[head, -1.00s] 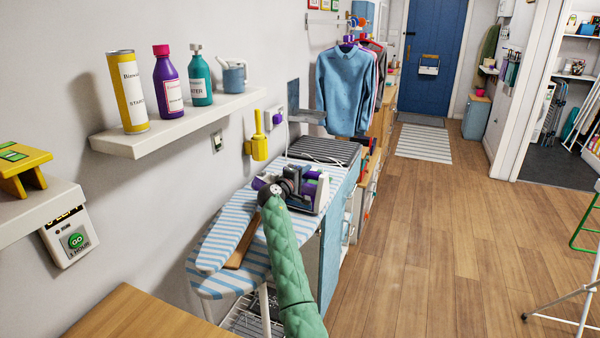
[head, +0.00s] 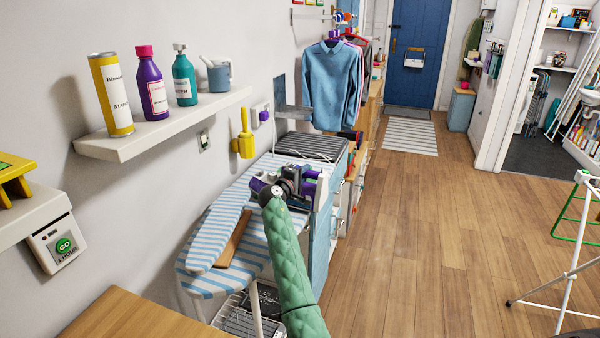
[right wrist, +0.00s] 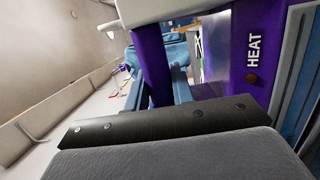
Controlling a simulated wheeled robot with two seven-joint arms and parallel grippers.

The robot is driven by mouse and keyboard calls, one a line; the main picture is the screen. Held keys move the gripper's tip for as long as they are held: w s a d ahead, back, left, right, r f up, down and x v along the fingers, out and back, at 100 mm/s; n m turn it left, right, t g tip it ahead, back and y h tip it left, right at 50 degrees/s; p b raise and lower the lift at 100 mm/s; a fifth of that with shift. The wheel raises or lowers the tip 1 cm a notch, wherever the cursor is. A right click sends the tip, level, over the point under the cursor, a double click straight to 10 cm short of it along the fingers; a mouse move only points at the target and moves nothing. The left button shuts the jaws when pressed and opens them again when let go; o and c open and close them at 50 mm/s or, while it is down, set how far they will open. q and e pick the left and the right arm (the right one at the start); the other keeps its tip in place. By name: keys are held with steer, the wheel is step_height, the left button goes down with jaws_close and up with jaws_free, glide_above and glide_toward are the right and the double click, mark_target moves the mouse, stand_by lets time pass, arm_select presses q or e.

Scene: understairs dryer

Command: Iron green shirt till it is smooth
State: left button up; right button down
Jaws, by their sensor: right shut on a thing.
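The purple iron (head: 313,188) is at the far right end of the blue-and-white striped ironing board (head: 196,281). My right gripper (head: 294,181) is shut on the iron, and my arm partly hides both. In the right wrist view the purple iron body (right wrist: 262,70) shows the word HEAT, close beside a grey finger of my gripper. Whether the iron touches the surface under it I cannot tell. I cannot make out a green shirt on the board. My left gripper is not in view.
A small striped sleeve board (head: 222,228) sits on the ironing board. A wall shelf (head: 165,128) holds a can and bottles. Blue clothes (head: 330,85) hang beyond. A white drying rack (head: 572,250) stands at right. The wooden floor between is open.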

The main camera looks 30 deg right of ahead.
steer(key=shift+s+d+r, duration=0.15)
steer(key=shift+s+d, duration=0.15)
steer(key=shift+r, duration=0.1)
steer(key=shift+r+p, duration=1.75)
steer(key=shift+r, duration=1.2)
